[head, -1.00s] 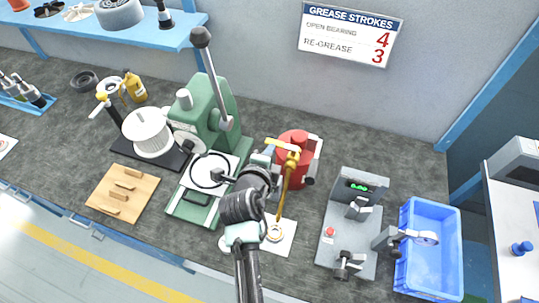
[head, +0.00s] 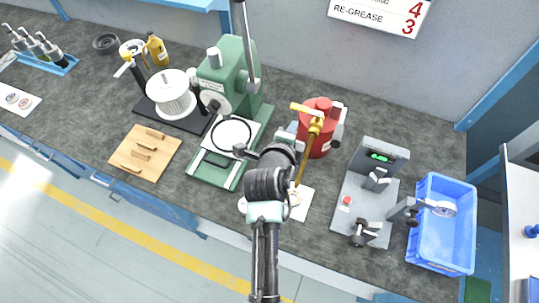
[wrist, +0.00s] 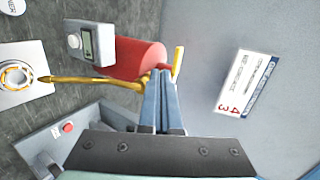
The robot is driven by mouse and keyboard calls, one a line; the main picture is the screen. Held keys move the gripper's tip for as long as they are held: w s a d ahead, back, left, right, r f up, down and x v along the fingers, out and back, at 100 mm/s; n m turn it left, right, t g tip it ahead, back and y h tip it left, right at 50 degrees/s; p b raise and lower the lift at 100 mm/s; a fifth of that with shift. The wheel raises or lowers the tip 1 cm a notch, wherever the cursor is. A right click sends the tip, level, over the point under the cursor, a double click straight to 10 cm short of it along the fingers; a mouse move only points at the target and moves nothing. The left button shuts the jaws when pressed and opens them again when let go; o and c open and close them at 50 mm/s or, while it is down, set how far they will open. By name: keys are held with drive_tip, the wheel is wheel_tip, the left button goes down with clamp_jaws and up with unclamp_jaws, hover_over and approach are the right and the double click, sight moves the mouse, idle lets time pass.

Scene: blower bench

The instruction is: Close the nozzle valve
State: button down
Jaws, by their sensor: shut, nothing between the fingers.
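The red grease canister (head: 320,142) stands on the bench and carries a brass nozzle tube (head: 307,160) running down to the front. The yellow valve lever (head: 299,107) sits at the top of the tube, lying crosswise. In the wrist view, the lever (wrist: 179,62) is just right of my blue fingertips, and the canister (wrist: 138,58) is to their left. My gripper (wrist: 163,72) is shut and empty, close beside the lever; I cannot tell whether they touch. In the head view, my arm hides most of the gripper. A bearing (wrist: 14,77) lies on a white sheet below the nozzle's end.
A green press (head: 226,80) stands left of the canister. A grey fixture (head: 350,205) with a green display and a blue bin (head: 444,262) are to the right. A small meter (wrist: 88,43) is beside the canister. A wooden board (head: 128,165) lies at the left.

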drive_tip(key=b+v, duration=0.2)
drive_tip(key=v, duration=0.7)
drive_tip(key=shift+s+a+r, duration=0.2)
drive_tip(key=shift+s+a, duration=0.1)
drive_tip(key=shift+a, duration=0.1)
drive_tip(key=shift+r, duration=0.1)
